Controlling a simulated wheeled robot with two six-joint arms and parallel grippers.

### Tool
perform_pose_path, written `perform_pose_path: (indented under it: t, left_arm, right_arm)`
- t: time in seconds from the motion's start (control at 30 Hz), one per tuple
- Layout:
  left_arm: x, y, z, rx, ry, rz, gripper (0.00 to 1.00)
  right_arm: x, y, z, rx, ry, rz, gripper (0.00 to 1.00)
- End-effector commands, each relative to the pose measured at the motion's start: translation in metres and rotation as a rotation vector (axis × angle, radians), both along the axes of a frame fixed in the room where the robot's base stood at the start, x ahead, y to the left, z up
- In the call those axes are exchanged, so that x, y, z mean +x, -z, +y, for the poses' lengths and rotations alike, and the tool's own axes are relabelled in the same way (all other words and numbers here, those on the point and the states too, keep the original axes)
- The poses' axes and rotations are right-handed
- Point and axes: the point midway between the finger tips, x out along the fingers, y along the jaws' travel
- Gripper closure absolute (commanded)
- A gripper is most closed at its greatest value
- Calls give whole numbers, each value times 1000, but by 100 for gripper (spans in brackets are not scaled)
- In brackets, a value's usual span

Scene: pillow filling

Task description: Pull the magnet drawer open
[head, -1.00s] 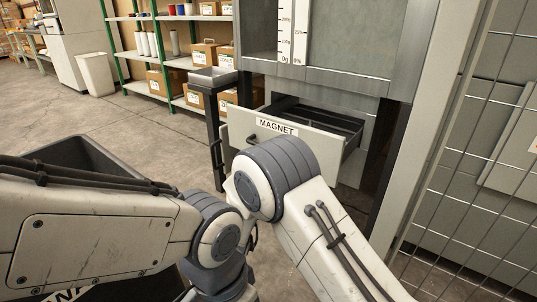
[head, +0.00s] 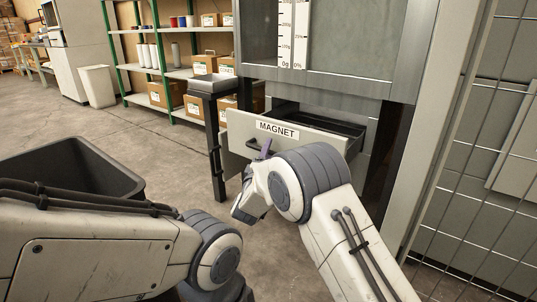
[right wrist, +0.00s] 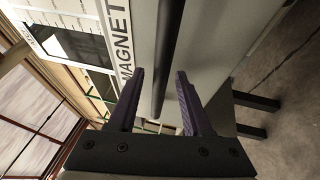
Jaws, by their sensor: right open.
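The magnet drawer (head: 240,131) is part-way out of the cabinet, its dark inside showing behind the pale front. A white MAGNET label (head: 278,129) is on its front, with the dark bar handle (head: 255,146) below. My right gripper (head: 264,150) is at the handle, partly hidden by my wrist. In the right wrist view, the right gripper (right wrist: 160,75) is open, with a dark finger on each side of the handle bar (right wrist: 169,45). I see a gap between bar and fingers; how deep the bar sits between them I cannot tell. My left gripper is not in view.
A dark open bin (head: 75,160) stands at the left. A small grey tray on a post (head: 213,84) is left of the drawer. A wire mesh fence (head: 475,170) is on the right. Clear concrete floor lies in front of the shelves.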

Motion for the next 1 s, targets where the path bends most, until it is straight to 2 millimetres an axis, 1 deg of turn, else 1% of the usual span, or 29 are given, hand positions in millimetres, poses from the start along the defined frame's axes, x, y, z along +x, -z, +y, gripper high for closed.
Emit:
perform_pose_path:
  t: [0.07, 0.1, 0.13, 0.17, 0.2, 0.23, 1.0]
  left_arm:
    - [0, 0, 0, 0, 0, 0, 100]
    - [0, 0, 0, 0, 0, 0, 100]
    - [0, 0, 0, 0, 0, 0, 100]
    - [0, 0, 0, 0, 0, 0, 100]
    - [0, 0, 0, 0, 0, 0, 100]
    - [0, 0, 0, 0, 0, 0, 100]
    - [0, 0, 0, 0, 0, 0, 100]
  right_arm:
    - [0, 0, 0, 0, 0, 0, 50]
    - [0, 0, 0, 0, 0, 0, 58]
    - [0, 0, 0, 0, 0, 0, 70]
    - [0, 0, 0, 0, 0, 0, 81]
    - [0, 0, 0, 0, 0, 0, 96]
    - [0, 0, 0, 0, 0, 0, 100]
    - [-1, 0, 0, 0, 1, 0, 100]
